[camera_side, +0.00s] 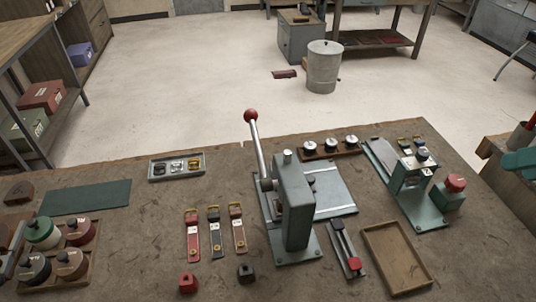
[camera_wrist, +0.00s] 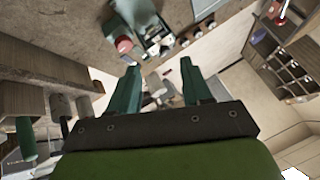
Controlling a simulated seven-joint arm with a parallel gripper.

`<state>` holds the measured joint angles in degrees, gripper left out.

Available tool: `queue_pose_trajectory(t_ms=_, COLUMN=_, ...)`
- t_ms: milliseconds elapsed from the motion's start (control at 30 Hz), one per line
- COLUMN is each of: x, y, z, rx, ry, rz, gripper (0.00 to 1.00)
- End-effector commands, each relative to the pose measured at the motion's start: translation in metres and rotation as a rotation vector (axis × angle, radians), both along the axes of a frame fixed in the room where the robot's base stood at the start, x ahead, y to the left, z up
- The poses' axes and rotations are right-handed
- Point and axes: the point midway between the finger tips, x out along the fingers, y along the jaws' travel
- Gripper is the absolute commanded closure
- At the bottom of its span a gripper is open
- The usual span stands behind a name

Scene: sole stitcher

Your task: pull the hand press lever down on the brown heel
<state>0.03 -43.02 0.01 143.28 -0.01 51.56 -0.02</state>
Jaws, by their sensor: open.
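The hand press (camera_side: 292,205) stands near the middle of the bench in the side view. Its silver lever (camera_side: 258,145) stands nearly upright, tilted a little left, with a red ball knob (camera_side: 250,115) on top. I cannot make out a brown heel under the press; its body hides part of that spot. A dark brown block (camera_side: 18,191), perhaps a heel, lies at the far left of the bench. My gripper (camera_wrist: 160,65) is open and empty in the wrist view, its two green fingers apart. A teal part at the right edge of the side view (camera_side: 520,162) may be it, well away from the lever.
A green machine with a red knob (camera_side: 455,183) stands right of the press. An empty wooden tray (camera_side: 395,258), a rack of round pieces (camera_side: 331,147), leather straps (camera_side: 214,232) and a tray of buckles (camera_side: 177,167) surround the press. Thread spools (camera_side: 43,233) sit at left.

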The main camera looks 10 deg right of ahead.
Motion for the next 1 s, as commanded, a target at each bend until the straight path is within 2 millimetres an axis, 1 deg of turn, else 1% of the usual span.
queue_pose_trajectory(t_ms=33, x=0.0, y=0.001, z=0.0, rx=0.001, ry=0.0, rz=0.003, gripper=0.6)
queue_pose_trajectory(t_ms=100, x=0.0, y=0.005, z=-0.002, rx=0.001, ry=0.009, rz=0.02, gripper=0.7)
queue_pose_trajectory(t_ms=167, x=0.001, y=0.011, z=-0.008, rx=0.001, ry=0.037, rz=0.045, gripper=0.8)
queue_pose_trajectory(t_ms=233, x=0.006, y=0.019, z=-0.012, rx=0.004, ry=0.068, rz=0.081, gripper=0.9)
queue_pose_trajectory(t_ms=300, x=0.018, y=0.03, z=-0.01, rx=0.005, ry=0.092, rz=0.122, gripper=1.0)
queue_pose_trajectory(t_ms=367, x=0.032, y=0.042, z=-0.005, rx=0.013, ry=0.113, rz=0.151, gripper=1.0)
queue_pose_trajectory(t_ms=467, x=0.06, y=0.065, z=0.004, rx=0.047, ry=0.153, rz=0.153, gripper=1.0)
queue_pose_trajectory(t_ms=567, x=0.091, y=0.091, z=0.012, rx=0.088, ry=0.192, rz=0.118, gripper=1.0)
queue_pose_trajectory(t_ms=667, x=0.12, y=0.12, z=0.017, rx=0.134, ry=0.234, rz=0.057, gripper=1.0)
queue_pose_trajectory(t_ms=700, x=0.132, y=0.133, z=0.019, rx=0.152, ry=0.247, rz=0.028, gripper=1.0)
queue_pose_trajectory(t_ms=767, x=0.149, y=0.154, z=0.02, rx=0.18, ry=0.269, rz=-0.024, gripper=1.0)
queue_pose_trajectory(t_ms=800, x=0.16, y=0.168, z=0.02, rx=0.199, ry=0.283, rz=-0.06, gripper=1.0)
queue_pose_trajectory(t_ms=867, x=0.176, y=0.191, z=0.02, rx=0.23, ry=0.299, rz=-0.122, gripper=1.0)
queue_pose_trajectory(t_ms=1000, x=0.207, y=0.249, z=0.019, rx=0.317, ry=0.329, rz=-0.291, gripper=1.0)
